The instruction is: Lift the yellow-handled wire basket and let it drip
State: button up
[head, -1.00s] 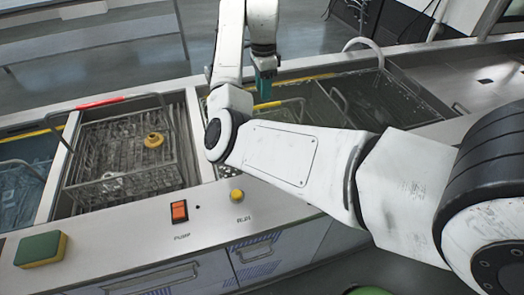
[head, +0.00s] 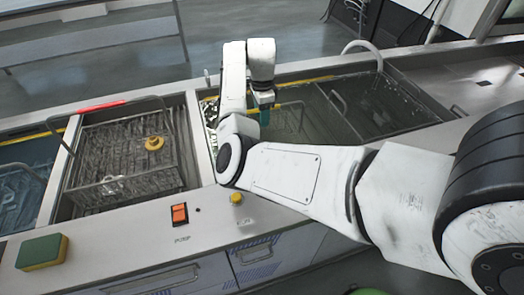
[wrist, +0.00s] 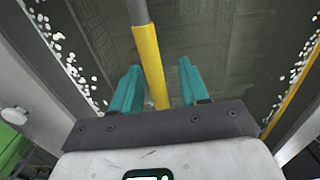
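The yellow handle (wrist: 148,60) of the wire basket runs between the two teal fingers of my gripper (wrist: 158,88) in the wrist view. The fingers stand apart, with the handle nearer the left one and a visible gap to the right one. In the head view my gripper (head: 265,100) is low over the middle tank, partly hidden by my arm. The wire basket (head: 292,122) sits down in that tank, its near part hidden by my arm.
To the left, a red-handled wire basket (head: 100,107) with a yellow ring-like piece (head: 154,143) sits in another tank. A green sponge (head: 41,250), orange switch (head: 179,214) and yellow knob (head: 236,198) lie along the front ledge. Another tank compartment (head: 385,105) is at right.

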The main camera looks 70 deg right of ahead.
grip_shut()
jog(key=shift+r, duration=0.2)
dwell(0.3)
notch_tip(320, 180, up, 22)
jog(key=p, duration=0.6)
dwell(0.5)
